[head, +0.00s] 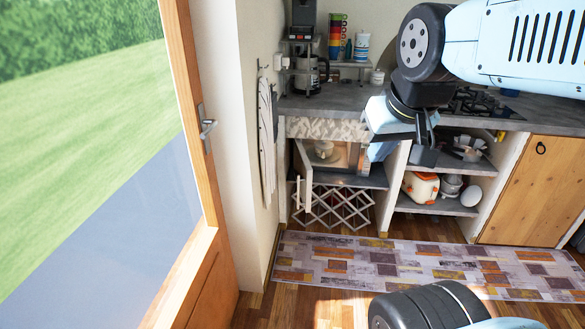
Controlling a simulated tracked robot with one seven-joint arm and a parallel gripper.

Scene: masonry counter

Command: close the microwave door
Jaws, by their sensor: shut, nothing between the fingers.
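The microwave (347,158) sits in the open shelf under the counter, with a pale cup or bowl visible inside it. Its door (303,163) is open, swung out at the left side and seen nearly edge-on. My gripper (425,156) is shut and empty, pointing down in front of the counter. It appears to the right of the microwave and its door, apart from the door. My arm hides the right part of the microwave.
A lattice rack (335,207) stands below the microwave. A shelf to the right holds an orange-and-white toaster (421,187) and dishes. A coffee maker (304,75) stands on the counter. A patterned rug (400,262) covers clear floor. A wall with a hanging towel (266,135) borders the left.

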